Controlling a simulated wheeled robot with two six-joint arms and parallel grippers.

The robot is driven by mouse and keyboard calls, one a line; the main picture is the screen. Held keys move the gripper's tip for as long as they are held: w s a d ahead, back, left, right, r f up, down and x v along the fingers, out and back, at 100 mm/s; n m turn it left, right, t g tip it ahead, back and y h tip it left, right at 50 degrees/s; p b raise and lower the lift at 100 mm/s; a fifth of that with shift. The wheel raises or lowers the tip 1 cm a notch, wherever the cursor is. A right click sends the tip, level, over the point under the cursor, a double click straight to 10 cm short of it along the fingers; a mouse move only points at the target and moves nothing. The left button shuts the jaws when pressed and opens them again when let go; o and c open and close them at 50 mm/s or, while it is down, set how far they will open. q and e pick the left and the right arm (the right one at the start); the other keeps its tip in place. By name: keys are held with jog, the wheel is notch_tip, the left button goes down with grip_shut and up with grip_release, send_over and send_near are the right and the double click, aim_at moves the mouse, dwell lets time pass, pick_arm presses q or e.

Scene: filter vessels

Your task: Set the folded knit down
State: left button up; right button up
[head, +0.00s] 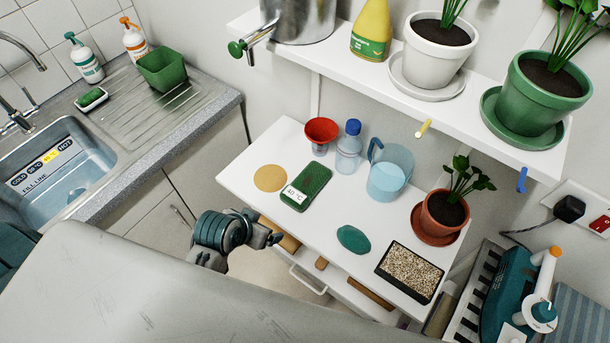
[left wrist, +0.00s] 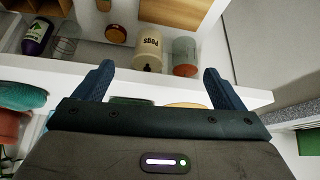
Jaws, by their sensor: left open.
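The folded knit (head: 306,187) is a dark green ribbed bundle with a white label at its near end. A thin green strip above the gripper body there may be the knit; most is hidden. My right gripper is not in view.
A blue-capped bottle (head: 349,147), clear blue jug (head: 389,170), potted plant (head: 446,208), teal pad (head: 353,239) and gravel tray (head: 409,271) share the worktop. An open drawer (head: 309,279) lies below its front edge. A shelf (head: 400,88) overhangs the back.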

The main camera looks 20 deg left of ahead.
pick_arm(q)
jog(key=w+r, duration=0.1)
jog(key=w+d+r+t, duration=0.1)
jog(key=shift+w+d+r, duration=0.15)
jog(key=shift+d+r, duration=0.15)
jog(key=shift+r, duration=0.05)
jog(key=m+t+h, duration=0.1)
jog(key=t+h, duration=0.1)
send_near(307, 182)
jog(key=shift+m, duration=0.3)
jog(key=p+x, duration=0.2)
jog(key=x, duration=0.2)
jog(key=shift+d, duration=0.1)
jog(key=shift+w+d+f, duration=0.1)
jog(key=shift+w+f, duration=0.2)
jog(key=shift+w, duration=0.1)
jog(key=shift+w+d+f+p, duration=0.1)
jog(key=shift+w+f+p, duration=0.1)
jog(key=shift+p, duration=0.2)
jog(key=p+x, duration=0.2)
jog(key=x, duration=0.1)
jog(key=shift+w+f, duration=0.3)
jog(key=shift+f, duration=0.05)
jog(key=shift+w+f, duration=0.2)
jog(key=shift+f, duration=0.05)
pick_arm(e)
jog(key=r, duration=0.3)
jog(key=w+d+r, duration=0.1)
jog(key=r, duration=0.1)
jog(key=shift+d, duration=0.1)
